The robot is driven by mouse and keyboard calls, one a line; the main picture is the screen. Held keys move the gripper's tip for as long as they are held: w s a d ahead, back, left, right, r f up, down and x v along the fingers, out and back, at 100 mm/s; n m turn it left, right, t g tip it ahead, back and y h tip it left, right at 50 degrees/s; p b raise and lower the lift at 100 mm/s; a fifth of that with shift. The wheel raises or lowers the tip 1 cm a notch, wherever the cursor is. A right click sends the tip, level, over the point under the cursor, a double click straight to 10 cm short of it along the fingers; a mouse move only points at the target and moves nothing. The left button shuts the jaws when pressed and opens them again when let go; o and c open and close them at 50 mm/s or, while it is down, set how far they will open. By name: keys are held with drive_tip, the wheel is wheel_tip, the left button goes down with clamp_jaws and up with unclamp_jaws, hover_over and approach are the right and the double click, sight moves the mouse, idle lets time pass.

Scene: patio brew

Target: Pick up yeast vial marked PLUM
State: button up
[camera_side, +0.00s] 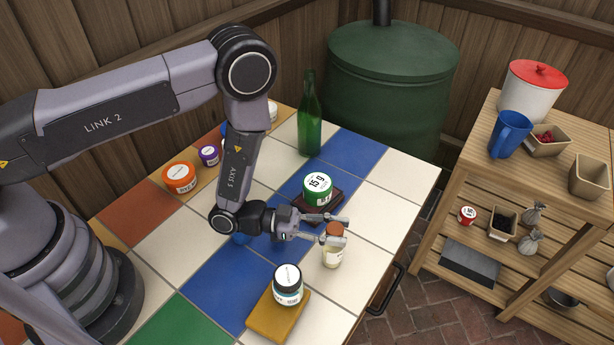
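A small vial (331,258) with a brown cap and pale yellowish contents stands upright on the white tiles, right of centre. Its label is not readable from here, so I cannot tell whether it is marked PLUM. My gripper (336,228) reaches in from the left, held level at cap height. One finger is on the far side of the cap and one on the near side, partly covering the vial's upper part. I cannot tell whether the fingers touch it.
A green-lidded jar (318,187) on a dark red block stands just behind my gripper. A dark-lidded jar (288,284) on a yellow block (264,323) stands in front. A green bottle (310,125), an orange jar (180,177) and a purple jar (208,155) stand farther back.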

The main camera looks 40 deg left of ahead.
clamp_jaws()
drive_tip(key=shift+r, duration=0.1)
